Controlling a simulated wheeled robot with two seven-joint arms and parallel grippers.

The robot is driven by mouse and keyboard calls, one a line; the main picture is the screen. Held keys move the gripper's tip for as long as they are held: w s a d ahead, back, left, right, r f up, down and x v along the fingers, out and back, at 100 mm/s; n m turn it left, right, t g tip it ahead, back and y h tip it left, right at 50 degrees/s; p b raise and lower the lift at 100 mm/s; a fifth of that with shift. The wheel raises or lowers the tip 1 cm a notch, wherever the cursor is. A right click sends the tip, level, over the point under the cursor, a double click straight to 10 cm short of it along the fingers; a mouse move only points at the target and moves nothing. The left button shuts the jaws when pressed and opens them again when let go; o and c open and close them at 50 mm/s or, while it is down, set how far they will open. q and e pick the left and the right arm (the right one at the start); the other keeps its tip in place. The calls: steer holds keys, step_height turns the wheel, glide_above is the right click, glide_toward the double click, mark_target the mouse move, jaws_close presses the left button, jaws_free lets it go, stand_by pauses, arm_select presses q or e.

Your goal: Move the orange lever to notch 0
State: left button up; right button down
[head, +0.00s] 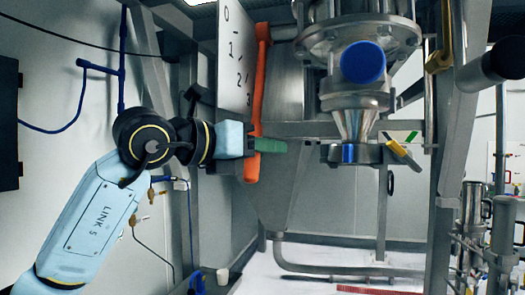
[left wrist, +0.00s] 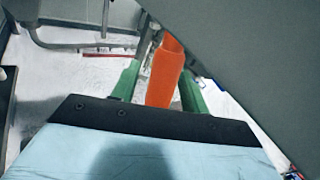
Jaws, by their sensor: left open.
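The orange lever (head: 259,85) is long and runs nearly upright along the right edge of a grey number plate (head: 232,60) in the head view. The plate reads 0 at the top, then 1, 2 and 3 downward. The lever's lower end hangs below the 3; I cannot tell which notch it is in. My left gripper (head: 266,146) has green fingers and is at the lever's lower part. In the left wrist view, the lever (left wrist: 165,75) lies between the two open fingers of my left gripper (left wrist: 160,82), with gaps visible beside it. My right gripper is not seen.
Right of the lever is a steel sifter with a funnel (head: 355,122) and a blue round cap (head: 363,62). Steel frame posts (head: 455,150) stand at right. The plate's grey surface (left wrist: 250,50) fills the wrist view's upper right.

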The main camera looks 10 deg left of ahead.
arm_select(q)
steer(key=b+v, duration=0.4)
steer(key=v, duration=0.9)
